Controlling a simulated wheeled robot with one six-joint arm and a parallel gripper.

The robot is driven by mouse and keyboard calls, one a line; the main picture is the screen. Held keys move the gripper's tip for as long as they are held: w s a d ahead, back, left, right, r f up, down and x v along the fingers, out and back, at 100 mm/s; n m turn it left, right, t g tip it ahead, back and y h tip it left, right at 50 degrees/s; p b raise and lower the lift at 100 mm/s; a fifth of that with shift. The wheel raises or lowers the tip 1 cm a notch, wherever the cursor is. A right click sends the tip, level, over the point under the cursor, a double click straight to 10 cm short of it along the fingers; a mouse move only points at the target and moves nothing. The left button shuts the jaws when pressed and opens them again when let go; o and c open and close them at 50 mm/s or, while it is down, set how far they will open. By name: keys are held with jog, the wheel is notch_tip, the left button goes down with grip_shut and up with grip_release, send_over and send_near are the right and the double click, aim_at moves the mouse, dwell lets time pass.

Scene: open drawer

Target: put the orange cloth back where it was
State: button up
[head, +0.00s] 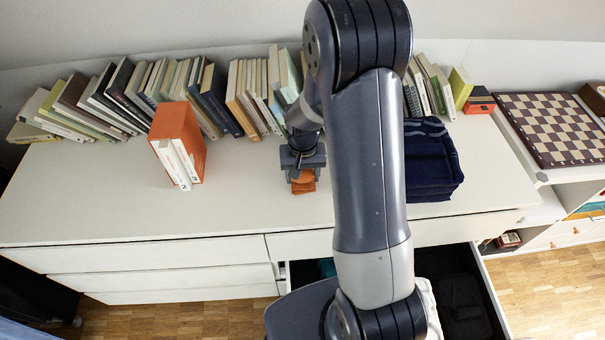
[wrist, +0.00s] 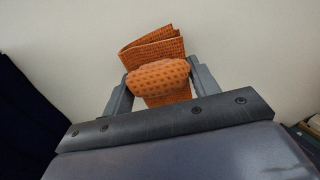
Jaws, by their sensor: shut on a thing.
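The orange cloth (wrist: 158,75) is folded and held between the two fingers of my gripper (wrist: 160,85) in the wrist view. In the head view my gripper (head: 304,180) points down over the white dresser top (head: 240,210), with the orange cloth (head: 303,186) showing below the fingers. I cannot tell whether the cloth touches the top. An open drawer (head: 492,300) sticks out below the dresser's front at the right. Dark folded cloth, something white and a bit of teal show in it. My arm hides much of its middle.
A row of books (head: 130,95) stands along the wall. An orange box file (head: 178,135) with white volumes stands left of my gripper. Dark blue folded cloth (head: 430,160) lies to the right. A chessboard (head: 553,128) is at the far right. The dresser's front left is clear.

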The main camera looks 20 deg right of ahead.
jog(key=shift+f, duration=0.2)
jog(key=shift+f, duration=0.2)
jog(key=o, duration=1)
jog(key=shift+r, duration=0.15)
notch_tip(320, 180, up, 12)
jog(key=shift+r, duration=0.15)
